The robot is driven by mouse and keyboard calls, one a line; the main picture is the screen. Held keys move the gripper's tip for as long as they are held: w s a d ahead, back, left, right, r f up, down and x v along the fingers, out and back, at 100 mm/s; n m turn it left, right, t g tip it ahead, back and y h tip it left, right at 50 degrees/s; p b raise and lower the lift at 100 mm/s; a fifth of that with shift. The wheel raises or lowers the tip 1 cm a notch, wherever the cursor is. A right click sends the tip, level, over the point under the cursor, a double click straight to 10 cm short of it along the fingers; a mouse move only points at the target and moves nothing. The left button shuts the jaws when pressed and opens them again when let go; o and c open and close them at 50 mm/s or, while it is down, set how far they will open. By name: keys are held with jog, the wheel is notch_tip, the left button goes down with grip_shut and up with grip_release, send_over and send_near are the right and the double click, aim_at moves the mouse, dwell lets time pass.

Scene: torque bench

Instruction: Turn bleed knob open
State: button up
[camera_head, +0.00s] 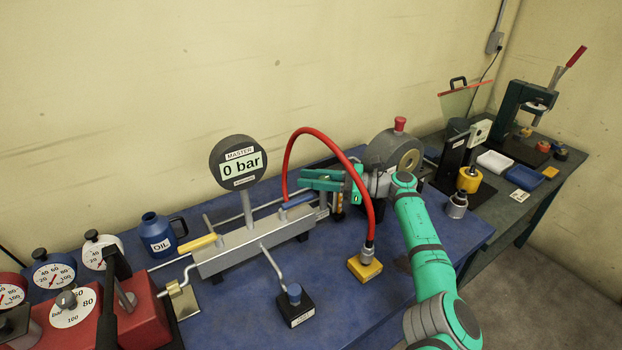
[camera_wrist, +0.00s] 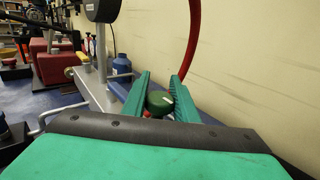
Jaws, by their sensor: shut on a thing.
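A round dark green knob (camera_wrist: 160,103) with a pale line on its top shows in the wrist view, between the fingers of my gripper (camera_wrist: 161,80). I take it to be the bleed knob. My gripper is shut on it, with the fingertips reaching past it. In the head view my gripper (camera_head: 308,179) is at the right end of the grey manifold (camera_head: 238,248), and its fingers hide the knob. The round master gauge (camera_head: 240,163) on the manifold reads 0 bar.
A red hose (camera_head: 366,182) arches close over my gripper down to a yellow block (camera_head: 364,269). Yellow (camera_head: 198,243) and blue (camera_head: 298,201) handles sit on the manifold. A blue oil jug (camera_head: 160,239) stands left.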

jog(key=shift+r, duration=0.15)
jog(key=o, duration=1)
jog(key=shift+a, duration=0.1)
jog(key=s+r, duration=1.3)
jog(key=s, duration=0.1)
jog(key=shift+d, duration=0.35)
jog(key=shift+f, duration=0.1)
